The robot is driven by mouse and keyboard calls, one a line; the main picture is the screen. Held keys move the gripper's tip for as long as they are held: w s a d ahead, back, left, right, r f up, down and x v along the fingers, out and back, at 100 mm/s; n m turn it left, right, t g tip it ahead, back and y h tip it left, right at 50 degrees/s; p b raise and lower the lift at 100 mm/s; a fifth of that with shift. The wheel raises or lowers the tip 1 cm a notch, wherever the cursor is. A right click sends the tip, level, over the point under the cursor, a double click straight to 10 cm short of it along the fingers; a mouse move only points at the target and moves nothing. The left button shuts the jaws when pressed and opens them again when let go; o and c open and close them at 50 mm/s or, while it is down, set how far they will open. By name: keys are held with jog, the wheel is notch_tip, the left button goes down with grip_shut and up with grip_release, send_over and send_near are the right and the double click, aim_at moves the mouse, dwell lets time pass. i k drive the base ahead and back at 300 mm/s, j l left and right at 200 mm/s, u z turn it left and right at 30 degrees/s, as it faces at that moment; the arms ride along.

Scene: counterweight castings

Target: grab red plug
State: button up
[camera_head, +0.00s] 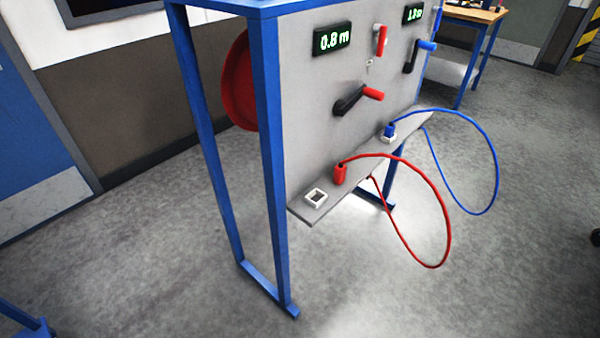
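The red plug (340,174) stands upright on the narrow grey shelf (314,214) at the bottom of a grey panel. A red cable (447,215) leaves its top, loops out to the right over the shelf edge and curves back below it. A white square socket (316,197) sits on the shelf just left of the plug, apart from it, and looks empty. My gripper is not in view.
A blue plug (389,130) with a blue cable (494,165) stands farther along the shelf. Red and black crank handles (356,99) stick out above it. The blue frame (270,160) carries the panel. The floor in front is clear.

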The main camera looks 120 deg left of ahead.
aim_at(340, 170)
jog(key=u, duration=3.65)
